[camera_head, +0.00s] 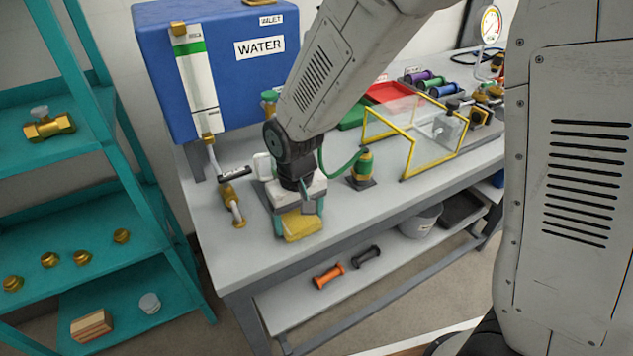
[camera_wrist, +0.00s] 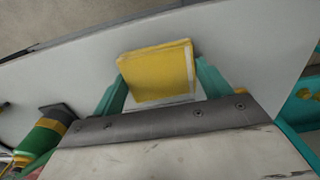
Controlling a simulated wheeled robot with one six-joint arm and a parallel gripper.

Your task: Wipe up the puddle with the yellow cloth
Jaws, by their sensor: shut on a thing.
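The yellow cloth (camera_head: 302,224) is a thick folded pad between the two teal fingers of my gripper (camera_head: 300,212). It is over the grey bench near its front edge. In the wrist view the yellow cloth (camera_wrist: 157,72) fills the space between the fingers of my gripper (camera_wrist: 160,88), which are shut on it. I cannot tell whether the cloth touches the bench top. I cannot make out the puddle in either view; it may be hidden by my gripper or cloth.
A brass-ended fitting (camera_head: 232,204) lies left of my gripper, and a green-and-brass valve (camera_head: 362,168) stands to its right. A blue water tank (camera_head: 225,75) is behind. A yellow-framed clear guard (camera_head: 410,135) stands further right. Teal shelves (camera_head: 120,150) are at the left.

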